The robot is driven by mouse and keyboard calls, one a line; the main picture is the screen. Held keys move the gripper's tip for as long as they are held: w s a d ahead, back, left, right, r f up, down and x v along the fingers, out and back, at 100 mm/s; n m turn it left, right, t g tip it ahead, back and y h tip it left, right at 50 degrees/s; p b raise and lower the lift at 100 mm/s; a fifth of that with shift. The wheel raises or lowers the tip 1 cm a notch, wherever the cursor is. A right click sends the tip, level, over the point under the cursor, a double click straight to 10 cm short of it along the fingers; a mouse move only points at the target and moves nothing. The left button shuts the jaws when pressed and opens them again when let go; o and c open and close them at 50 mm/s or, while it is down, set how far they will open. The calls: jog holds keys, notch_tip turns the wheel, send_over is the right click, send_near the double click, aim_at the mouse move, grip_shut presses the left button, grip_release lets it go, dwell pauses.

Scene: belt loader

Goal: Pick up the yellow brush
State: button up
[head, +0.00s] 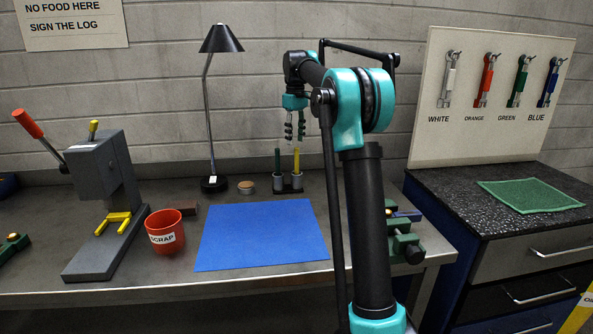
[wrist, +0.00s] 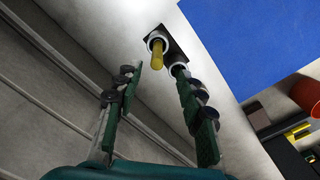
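The yellow brush (head: 296,161) stands upright in the right cup of a small dark two-cup holder (head: 287,189) at the back of the workbench. A green brush (head: 277,160) stands in the left cup. My gripper (head: 295,137) points down just above the yellow brush. In the wrist view, the yellow brush (wrist: 157,51) appears between the tips of my open gripper (wrist: 158,61), with no contact visible. The other cup (wrist: 178,68) is partly behind the right finger there, and the green brush is hard to make out.
A black lamp (head: 210,120) and a round cork-coloured lid (head: 246,186) are left of the holder. A blue mat (head: 262,236) lies in front, with a red scrap cup (head: 165,229) and a grey press (head: 105,190) further left. The wall (head: 250,90) is close behind.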

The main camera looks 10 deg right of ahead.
send_over(297, 163)
jog(key=f, duration=0.5)
jog(key=shift+w+a+f, duration=0.25)
jog(key=shift+w+f, duration=0.1)
jog(key=shift+d+f, duration=0.15)
jog(key=shift+f, duration=1.15)
jog(key=shift+d+f, duration=0.1)
jog(key=shift+f, duration=1.2)
jog(key=shift+c, duration=0.3)
grip_shut()
